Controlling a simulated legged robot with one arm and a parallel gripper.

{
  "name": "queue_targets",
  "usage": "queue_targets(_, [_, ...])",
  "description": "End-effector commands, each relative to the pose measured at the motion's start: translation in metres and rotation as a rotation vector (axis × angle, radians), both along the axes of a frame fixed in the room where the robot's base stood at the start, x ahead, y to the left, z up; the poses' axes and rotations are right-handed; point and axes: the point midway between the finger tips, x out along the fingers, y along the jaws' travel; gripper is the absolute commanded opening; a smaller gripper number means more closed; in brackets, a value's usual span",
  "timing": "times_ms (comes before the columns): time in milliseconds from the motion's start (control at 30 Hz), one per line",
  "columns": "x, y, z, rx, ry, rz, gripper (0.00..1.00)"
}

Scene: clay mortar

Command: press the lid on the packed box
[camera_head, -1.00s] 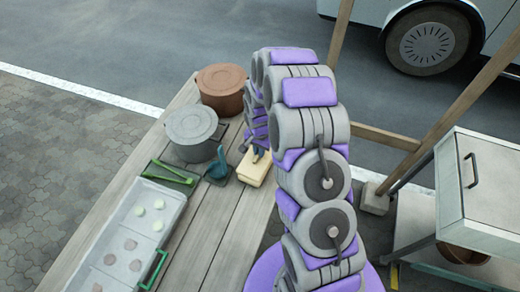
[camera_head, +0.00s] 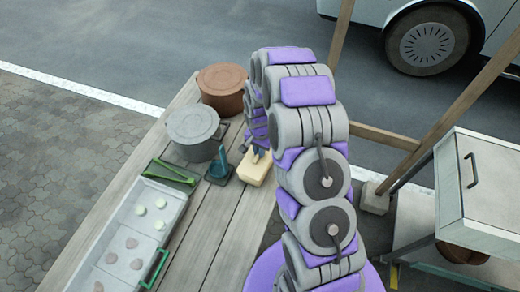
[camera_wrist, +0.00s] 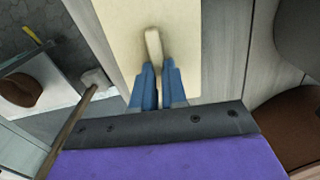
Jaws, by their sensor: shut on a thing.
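A cream lid (camera_wrist: 185,35) with a raised bar handle (camera_wrist: 153,48) fills the upper middle of the wrist view. My gripper (camera_wrist: 158,75) has its blue fingers shut on that handle. In the head view the cream block (camera_head: 255,168), lid and perhaps box together, is at the right edge of the wooden table, with my gripper (camera_head: 257,154) right above it. The seam between lid and box does not show, so I cannot tell how the lid sits on the box. My arm hides part of that area.
A grey lidded pot (camera_head: 192,131) and a brown pot (camera_head: 221,88) stand behind. A teal item (camera_head: 219,168), a green item (camera_head: 172,174) and a pale tray (camera_head: 125,240) are left. The front table planks (camera_head: 225,235) are bare. A drawer cabinet (camera_head: 482,185) is right.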

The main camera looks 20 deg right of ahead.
Motion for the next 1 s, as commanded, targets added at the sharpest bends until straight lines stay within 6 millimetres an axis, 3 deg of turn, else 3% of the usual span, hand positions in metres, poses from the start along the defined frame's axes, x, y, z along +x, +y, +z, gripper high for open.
queue_targets(1000, [0.0001,-0.0013,-0.006,0.001,-0.001,-0.001,0.0])
